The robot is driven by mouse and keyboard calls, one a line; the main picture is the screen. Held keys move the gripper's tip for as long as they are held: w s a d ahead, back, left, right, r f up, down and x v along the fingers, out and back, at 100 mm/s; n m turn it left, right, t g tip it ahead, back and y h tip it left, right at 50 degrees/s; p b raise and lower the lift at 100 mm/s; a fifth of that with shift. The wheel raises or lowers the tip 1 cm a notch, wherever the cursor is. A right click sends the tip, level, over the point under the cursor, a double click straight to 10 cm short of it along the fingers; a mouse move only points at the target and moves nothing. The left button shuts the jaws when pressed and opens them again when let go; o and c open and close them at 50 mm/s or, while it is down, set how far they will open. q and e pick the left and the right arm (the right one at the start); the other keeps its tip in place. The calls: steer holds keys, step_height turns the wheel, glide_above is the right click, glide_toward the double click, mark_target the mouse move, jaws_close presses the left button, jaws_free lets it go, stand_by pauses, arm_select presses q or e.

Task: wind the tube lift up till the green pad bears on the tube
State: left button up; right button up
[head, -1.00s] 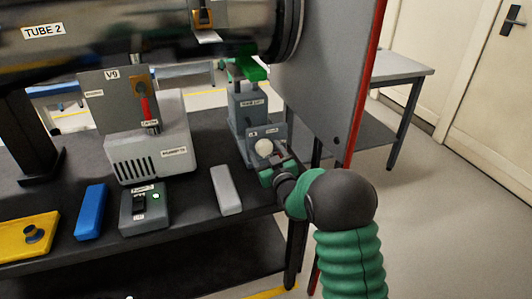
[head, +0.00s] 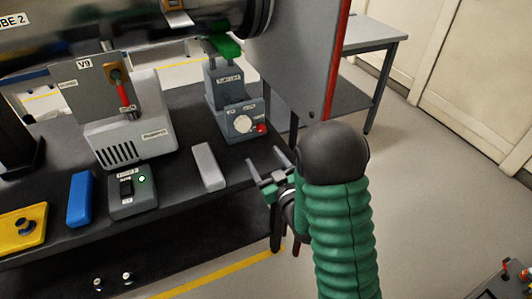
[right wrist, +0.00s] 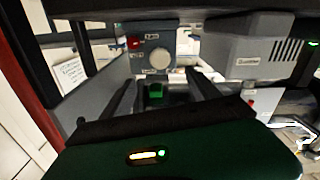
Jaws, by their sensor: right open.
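The tube lift (head: 226,88) is a grey stand on the dark bench, under the right end of the black tube (head: 110,38). Its green pad (head: 224,46) sits close below the tube; I cannot tell whether they touch. A round white knob (head: 243,124) is on the lift's front, with a red button (head: 261,128) at its right. My right gripper (head: 265,161) is open and empty, in front of and below the knob, apart from it. In the right wrist view, the knob (right wrist: 160,60) shows beyond the spread fingers (right wrist: 160,88). My left gripper is out of view.
A grey upright panel (head: 295,60) with a red edge stands right of the lift. A grey bar (head: 208,166), a switch box (head: 133,192), a blue block (head: 81,198) and the V9 unit (head: 128,125) occupy the bench to the left.

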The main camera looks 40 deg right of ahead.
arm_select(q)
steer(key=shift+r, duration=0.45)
arm_select(e)
steer(key=shift+s, duration=0.35)
steer(key=m+b, duration=0.1)
steer(key=b, duration=0.4)
glide_toward(245, 127)
steer(key=b+x, duration=0.2)
steer(key=x, duration=0.7)
steer(key=shift+w, duration=0.35)
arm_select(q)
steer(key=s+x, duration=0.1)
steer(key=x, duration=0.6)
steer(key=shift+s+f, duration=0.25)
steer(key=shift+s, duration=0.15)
